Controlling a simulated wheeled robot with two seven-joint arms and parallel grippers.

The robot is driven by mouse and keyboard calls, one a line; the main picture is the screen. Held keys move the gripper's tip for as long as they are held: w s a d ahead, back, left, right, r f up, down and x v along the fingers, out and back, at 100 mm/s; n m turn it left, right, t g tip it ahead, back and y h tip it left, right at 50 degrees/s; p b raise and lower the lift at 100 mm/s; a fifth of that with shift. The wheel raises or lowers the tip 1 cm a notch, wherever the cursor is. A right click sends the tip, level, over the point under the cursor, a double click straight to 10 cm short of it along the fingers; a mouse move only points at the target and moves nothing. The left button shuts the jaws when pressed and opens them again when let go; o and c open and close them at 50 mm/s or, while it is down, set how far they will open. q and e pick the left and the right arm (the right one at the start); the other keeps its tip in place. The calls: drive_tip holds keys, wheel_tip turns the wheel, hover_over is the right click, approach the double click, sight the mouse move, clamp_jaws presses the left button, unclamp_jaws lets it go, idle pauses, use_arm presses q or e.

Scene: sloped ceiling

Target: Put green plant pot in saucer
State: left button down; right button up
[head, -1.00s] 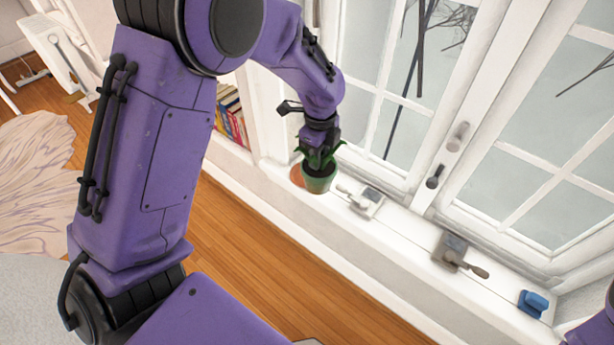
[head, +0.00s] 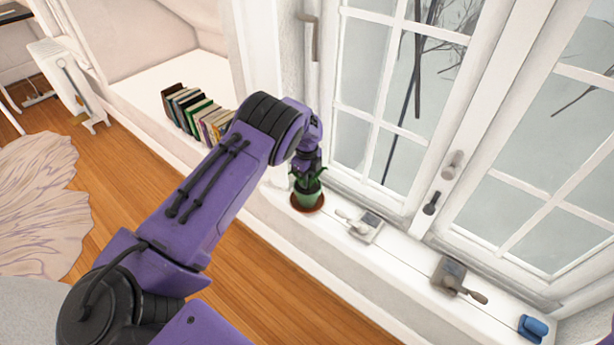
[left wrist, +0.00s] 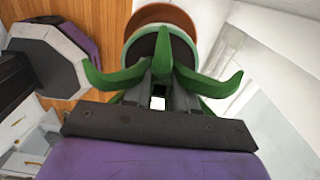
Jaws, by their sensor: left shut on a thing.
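The green plant pot (head: 306,198), with dark soil and thick green leaves, is upright on the windowsill side of the room. The terracotta saucer (head: 321,204) shows around its lower part in the head view. My left gripper (head: 308,172) is above the pot, shut on the plant among its leaves. In the left wrist view the gripper fingers (left wrist: 158,92) reach in between the leaves, and the pot's rim (left wrist: 130,50) and the brown saucer (left wrist: 160,12) show beyond. I cannot tell whether the pot's base touches the saucer. My right gripper is not in view.
On the white sill (head: 400,240) stand a grey device with a handle (head: 364,227), a darker one (head: 455,277) and a blue object (head: 532,328). Books (head: 195,112) stand left of my arm. The window (head: 400,100) rises behind the sill.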

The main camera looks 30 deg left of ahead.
use_arm(q)
drive_tip(key=shift+f, duration=0.2)
drive_tip(key=c, duration=0.9)
unclamp_jaws()
drive_tip(key=shift+r, duration=0.5)
wheel_tip(320, 180, up, 11)
drive_tip(key=b, duration=0.1)
drive_tip(key=shift+r+b, duration=0.2)
drive_tip(key=shift+b, duration=0.2)
